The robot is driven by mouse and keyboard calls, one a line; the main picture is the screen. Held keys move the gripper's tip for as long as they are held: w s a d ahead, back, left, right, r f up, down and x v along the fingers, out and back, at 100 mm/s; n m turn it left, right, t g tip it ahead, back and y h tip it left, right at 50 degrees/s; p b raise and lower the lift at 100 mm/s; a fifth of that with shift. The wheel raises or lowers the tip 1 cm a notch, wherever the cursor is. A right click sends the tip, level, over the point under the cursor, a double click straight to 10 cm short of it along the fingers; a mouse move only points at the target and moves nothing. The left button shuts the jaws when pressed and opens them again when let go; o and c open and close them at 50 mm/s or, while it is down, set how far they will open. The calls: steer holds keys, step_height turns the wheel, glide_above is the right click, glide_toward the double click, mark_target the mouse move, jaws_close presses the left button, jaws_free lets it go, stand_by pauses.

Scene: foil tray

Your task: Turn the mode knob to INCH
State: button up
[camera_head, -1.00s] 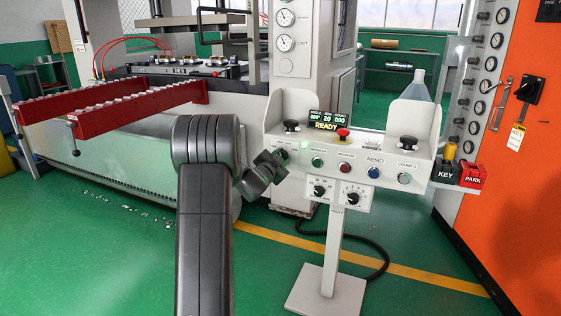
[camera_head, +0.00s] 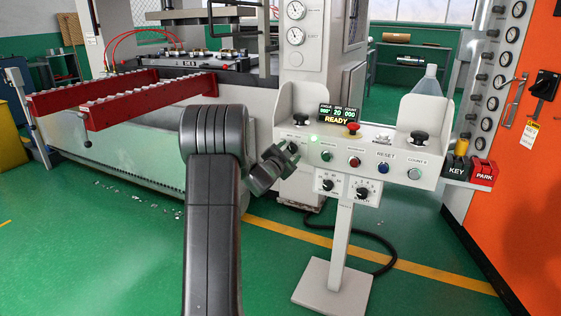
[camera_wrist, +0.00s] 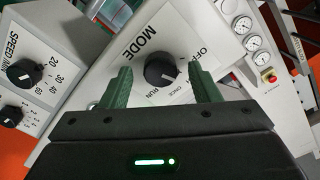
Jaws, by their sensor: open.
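The mode knob (camera_wrist: 160,70) is a black round knob on a white plate lettered MODE in the wrist view. My gripper (camera_wrist: 160,80) is open, with one green finger on each side of the knob and visible gaps between. Contact is not seen. In the head view my gripper (camera_head: 279,160) is at the left end of the console and hides the knob.
The white console (camera_head: 395,168) stands on a post, with a READY display (camera_head: 338,114), a red mushroom button (camera_head: 353,128) and coloured buttons. Two lower knobs (camera_head: 344,187) sit under it. In the wrist view a SPEED knob (camera_wrist: 24,73) is at left. Red rails (camera_head: 120,98) lie left.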

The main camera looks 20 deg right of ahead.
steer(key=p+v, duration=0.1)
steer(key=v, duration=1.2)
steer(key=shift+d, duration=0.2)
steer(key=b+x, duration=0.1)
steer(key=x, duration=1.2)
steer(key=shift+w+d, duration=0.2)
steer(key=shift+w, duration=0.1)
